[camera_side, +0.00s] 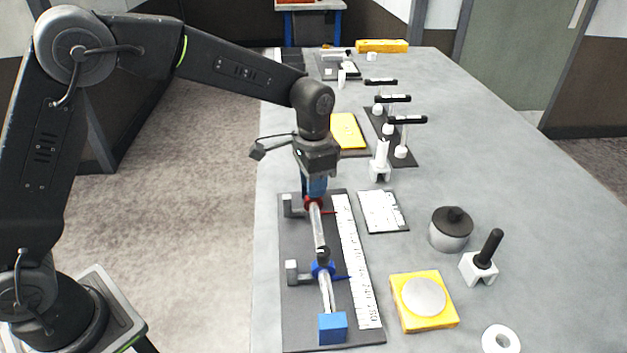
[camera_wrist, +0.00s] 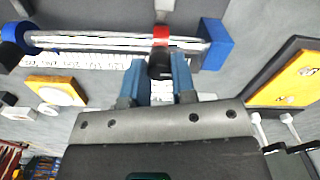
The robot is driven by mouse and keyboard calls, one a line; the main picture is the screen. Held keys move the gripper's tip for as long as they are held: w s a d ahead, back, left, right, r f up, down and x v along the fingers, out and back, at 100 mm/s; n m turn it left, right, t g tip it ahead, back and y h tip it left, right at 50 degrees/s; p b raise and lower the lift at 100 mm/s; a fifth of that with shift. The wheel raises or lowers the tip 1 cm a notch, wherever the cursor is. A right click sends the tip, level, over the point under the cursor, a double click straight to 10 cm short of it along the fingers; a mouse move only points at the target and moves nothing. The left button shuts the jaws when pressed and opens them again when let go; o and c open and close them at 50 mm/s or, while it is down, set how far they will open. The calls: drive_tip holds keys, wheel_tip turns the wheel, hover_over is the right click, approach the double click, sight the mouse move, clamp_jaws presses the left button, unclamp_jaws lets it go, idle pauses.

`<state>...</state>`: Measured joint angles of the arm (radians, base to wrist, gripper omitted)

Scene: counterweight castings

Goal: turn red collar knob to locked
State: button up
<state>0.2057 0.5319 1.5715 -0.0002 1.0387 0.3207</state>
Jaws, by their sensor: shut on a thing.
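The red collar (camera_side: 314,203) sits on a metal rod (camera_side: 319,228) near the far end of a dark board (camera_side: 298,260). It also shows in the wrist view (camera_wrist: 161,32). Its black knob (camera_wrist: 160,66) sticks out toward me in the wrist view. My gripper (camera_side: 315,190) is over the collar, pointing down. In the wrist view its blue fingers (camera_wrist: 163,74) are shut on the knob, one on each side. In the side view the gripper hides the knob. I cannot make out any lock marking.
A blue collar (camera_side: 323,269) is nearer on the same rod, before a blue end block (camera_side: 332,328). A white scale strip (camera_side: 357,262) runs alongside. A round weight (camera_side: 450,229), a yellow pad (camera_side: 424,300) and a black-handled tool (camera_side: 489,248) stand right.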

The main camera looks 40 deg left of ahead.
drive_tip(key=shift+r, duration=0.1)
idle(0.3)
drive_tip(key=o, duration=0.9)
wheel_tip(320, 180, up, 14)
drive_tip(key=shift+f, duration=0.1)
